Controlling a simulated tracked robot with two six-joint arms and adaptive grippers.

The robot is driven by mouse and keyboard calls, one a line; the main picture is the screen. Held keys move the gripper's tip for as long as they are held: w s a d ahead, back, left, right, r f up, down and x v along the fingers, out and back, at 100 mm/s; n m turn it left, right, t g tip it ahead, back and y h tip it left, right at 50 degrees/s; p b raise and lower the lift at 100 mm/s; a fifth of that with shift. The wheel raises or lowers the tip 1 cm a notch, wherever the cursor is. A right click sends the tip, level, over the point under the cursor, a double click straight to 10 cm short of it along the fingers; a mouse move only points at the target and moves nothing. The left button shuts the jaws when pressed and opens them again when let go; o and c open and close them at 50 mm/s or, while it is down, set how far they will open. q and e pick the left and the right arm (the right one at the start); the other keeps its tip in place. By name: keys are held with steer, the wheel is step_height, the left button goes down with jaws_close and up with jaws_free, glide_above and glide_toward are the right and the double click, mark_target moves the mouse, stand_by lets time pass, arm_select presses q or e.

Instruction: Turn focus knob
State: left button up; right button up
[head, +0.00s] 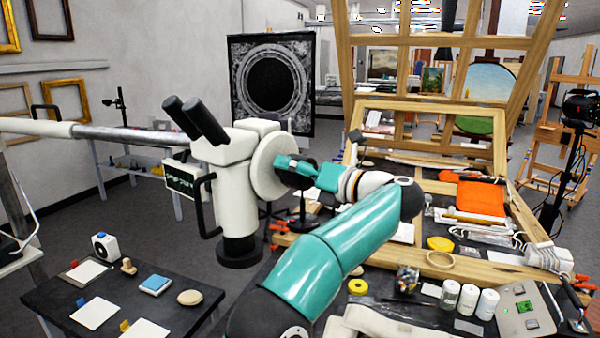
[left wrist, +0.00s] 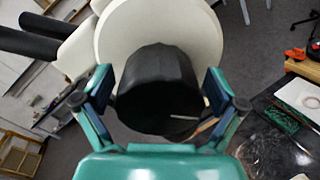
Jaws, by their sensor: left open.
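The white microscope (head: 232,180) with black eyepieces stands on its boom arm left of the middle in the head view. A large white disc (head: 268,166) on its right side carries the black focus knob (head: 297,182). In the left wrist view the knob (left wrist: 155,85) is large and in the middle, with the disc (left wrist: 150,25) behind it. My left gripper (head: 290,165) is at the knob. Its open fingers (left wrist: 158,88) stand on either side of the knob, with visible gaps; I cannot tell any contact. My right gripper is not in view.
A dark side table (head: 150,310) with cards and small blocks is at lower left. A wooden easel frame (head: 430,108) rises at right behind a crowded workbench, which bears white bottles (head: 468,300), a yellow roll (head: 357,287) and an orange cloth (head: 481,198).

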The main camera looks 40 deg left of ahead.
arm_select(q)
steer(key=d, duration=1.2)
steer(key=shift+s, duration=0.25)
stand_by(1.1)
